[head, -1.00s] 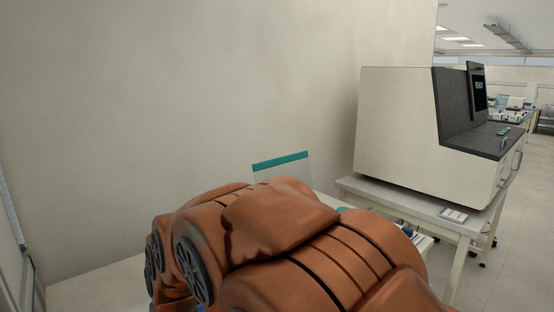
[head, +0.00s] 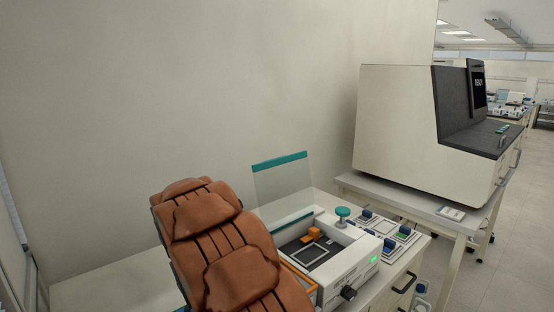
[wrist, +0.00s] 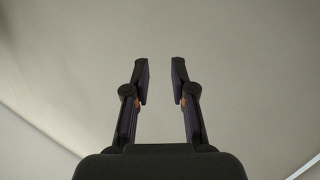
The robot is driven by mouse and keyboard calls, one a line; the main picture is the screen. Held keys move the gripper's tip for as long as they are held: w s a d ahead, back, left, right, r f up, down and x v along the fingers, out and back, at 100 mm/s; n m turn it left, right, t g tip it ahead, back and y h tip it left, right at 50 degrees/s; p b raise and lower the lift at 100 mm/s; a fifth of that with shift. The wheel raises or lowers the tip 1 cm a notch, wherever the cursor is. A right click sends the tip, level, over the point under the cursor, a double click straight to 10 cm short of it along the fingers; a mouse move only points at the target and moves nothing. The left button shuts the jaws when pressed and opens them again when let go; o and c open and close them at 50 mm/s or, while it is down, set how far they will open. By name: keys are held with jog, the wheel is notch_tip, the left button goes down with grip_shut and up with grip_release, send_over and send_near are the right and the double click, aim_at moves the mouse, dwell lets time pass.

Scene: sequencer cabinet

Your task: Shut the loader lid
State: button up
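The loader (head: 345,262) is a white box on the bench, with a dark bed, an orange block and a green light on its front. Its lid (head: 283,181) is a clear panel with a teal top edge, and it stands raised at the loader's back left. My gripper (wrist: 160,75) shows in the wrist view with its two fingers apart and nothing between them. A plain pale surface fills the view beyond it. In the head view my orange arm rises left of the loader and covers part of its left side; the gripper is not seen there.
A teal knob (head: 342,213) stands up at the loader's back right. A tray with several blue-topped items (head: 388,229) lies right of it. A large white sequencer cabinet (head: 395,125) stands on a separate table at right. The bench (head: 100,285) is clear at left.

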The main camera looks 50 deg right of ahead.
aim_at(277, 160)
jog(key=d+r+m+g+h+p, duration=0.1)
jog(key=d+r+m+h, duration=0.1)
jog(key=d+h, duration=0.45)
jog(key=d+r+m+h+p, duration=0.1)
jog(key=d+r+m+h, duration=0.2)
jog(key=d, duration=0.6)
jog(key=s+d+f+m+g+h+p, duration=0.1)
jog(key=s+d+m+g+h, duration=0.3)
jog(key=s+g, duration=0.3)
jog(key=s+d+f+m+g+h, duration=0.1)
jog(key=s+d+m+g+h, duration=0.2)
jog(key=s+m+g+h, duration=0.4)
jog(key=shift+w+d+r+n+g+y+p, duration=0.2)
jog(key=shift+d+r+n+y+p, duration=0.3)
jog(key=shift+d+r+p, duration=0.45)
jog(key=shift+w+d+r+n+g+y+p, duration=0.15)
jog(key=shift+d+r+n+y+p, duration=0.35)
jog(key=shift+d+r, duration=0.75)
grip_shut()
